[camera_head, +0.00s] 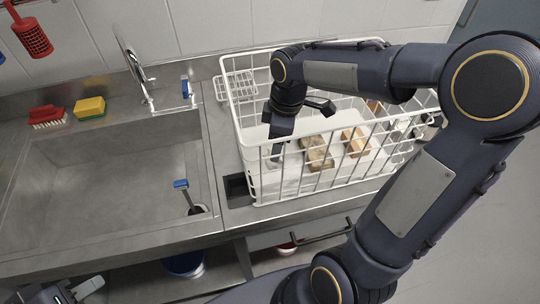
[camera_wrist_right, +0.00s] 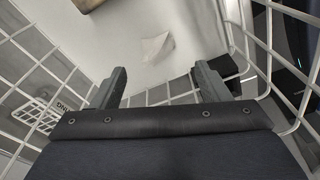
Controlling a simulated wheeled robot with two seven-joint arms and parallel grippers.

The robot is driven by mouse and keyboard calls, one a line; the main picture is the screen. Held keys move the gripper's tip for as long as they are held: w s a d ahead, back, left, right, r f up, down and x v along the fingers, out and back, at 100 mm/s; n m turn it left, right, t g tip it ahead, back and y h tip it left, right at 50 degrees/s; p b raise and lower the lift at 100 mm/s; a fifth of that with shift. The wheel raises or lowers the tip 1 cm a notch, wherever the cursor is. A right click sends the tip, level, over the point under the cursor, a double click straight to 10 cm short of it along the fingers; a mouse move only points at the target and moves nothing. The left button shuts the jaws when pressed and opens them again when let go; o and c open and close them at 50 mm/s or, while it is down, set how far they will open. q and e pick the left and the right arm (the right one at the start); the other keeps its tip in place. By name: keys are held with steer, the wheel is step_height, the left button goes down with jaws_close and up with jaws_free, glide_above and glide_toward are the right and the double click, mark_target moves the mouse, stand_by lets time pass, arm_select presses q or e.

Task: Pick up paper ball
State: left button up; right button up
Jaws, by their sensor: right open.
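The paper ball (camera_wrist_right: 155,47) is a small, white, crumpled piece on the white floor of the wire basket (camera_head: 258,160). It shows in the right wrist view, just beyond my right fingertips. My right gripper (camera_wrist_right: 160,72) is open and empty, its fingers spread apart and pointing toward the paper ball without touching it. In the head view my right arm reaches over the basket and the gripper points down inside its left part. I cannot make out the paper ball clearly there. My left gripper (camera_head: 80,292) shows only partly at the bottom left edge, away from the basket.
Wooden blocks (camera_head: 355,141) lie in the basket to the right of my gripper. The basket's wire walls stand close around my right gripper. A sink (camera_head: 105,185) with a tap (camera_head: 140,78) lies to the left. A red brush (camera_head: 47,117) and yellow sponge (camera_head: 90,108) sit behind it.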

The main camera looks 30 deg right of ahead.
steer(key=shift+a+f, duration=0.15)
steer(key=shift+f, duration=0.4)
steer(key=f, duration=0.4)
steer(key=w+f, duration=0.1)
steer(key=f, duration=0.1)
steer(key=shift+a+f, duration=0.1)
steer(key=shift+a, duration=0.05)
steer(key=c, duration=1)
steer(key=shift+c, duration=0.2)
